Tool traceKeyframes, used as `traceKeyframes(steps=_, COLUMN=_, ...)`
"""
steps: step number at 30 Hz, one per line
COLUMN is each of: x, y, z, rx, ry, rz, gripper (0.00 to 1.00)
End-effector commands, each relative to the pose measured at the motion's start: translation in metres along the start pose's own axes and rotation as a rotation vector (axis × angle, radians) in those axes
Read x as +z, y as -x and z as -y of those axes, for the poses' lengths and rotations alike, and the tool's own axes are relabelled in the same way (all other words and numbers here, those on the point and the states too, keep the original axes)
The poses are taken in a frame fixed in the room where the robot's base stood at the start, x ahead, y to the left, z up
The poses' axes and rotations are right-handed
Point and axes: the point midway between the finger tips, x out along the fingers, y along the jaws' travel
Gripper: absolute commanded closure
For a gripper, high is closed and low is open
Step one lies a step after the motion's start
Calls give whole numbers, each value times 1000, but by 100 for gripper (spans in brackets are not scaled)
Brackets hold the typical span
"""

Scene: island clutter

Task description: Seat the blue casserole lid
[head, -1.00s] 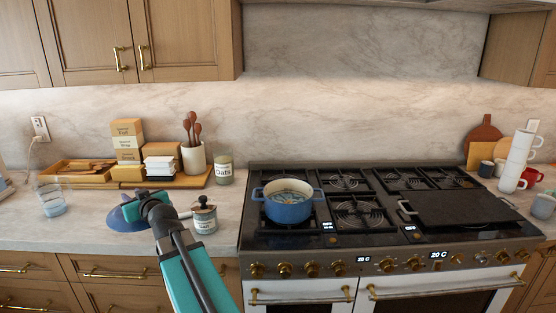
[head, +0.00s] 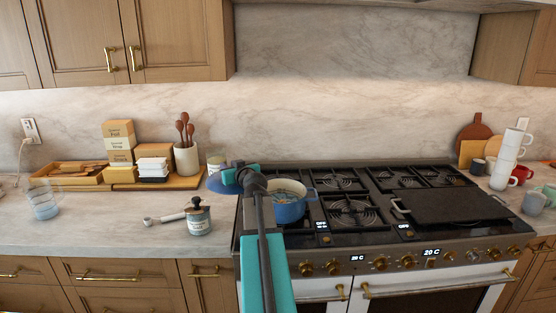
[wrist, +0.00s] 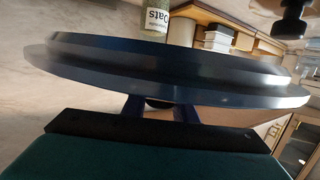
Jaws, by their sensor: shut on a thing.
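The blue lid (head: 222,182) is in my gripper (head: 238,176), left of the pot in the head view. In the wrist view the lid (wrist: 170,75) fills the upper middle, and my gripper's fingers (wrist: 160,108) are shut on it at the underside of the picture's lid edge. The blue casserole pot (head: 290,208) stands open on the left front burner of the stove, with something pale and blue visible inside. My arm covers part of the pot's left side. The lid is apart from the pot's middle; its exact height over the rim cannot be told.
An oats jar (head: 215,162) stands just behind the lid. A griddle (head: 452,208) covers the right burners. Stacked cups (head: 508,160) stand at the far right.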

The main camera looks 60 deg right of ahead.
Motion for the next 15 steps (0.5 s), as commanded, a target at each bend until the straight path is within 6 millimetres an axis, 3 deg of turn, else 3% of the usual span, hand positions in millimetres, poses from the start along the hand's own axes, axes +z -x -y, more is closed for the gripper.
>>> traceKeyframes(steps=1, x=-2, y=2, z=-24, rx=22, ry=-5, rz=-3, gripper=100)
traceKeyframes(steps=9, x=-5, y=25, z=-124, rx=105, ry=-17, rz=-14, gripper=100)
traceKeyframes(steps=15, x=-6, y=41, z=-172, rx=145, ry=-21, rz=-21, gripper=100)
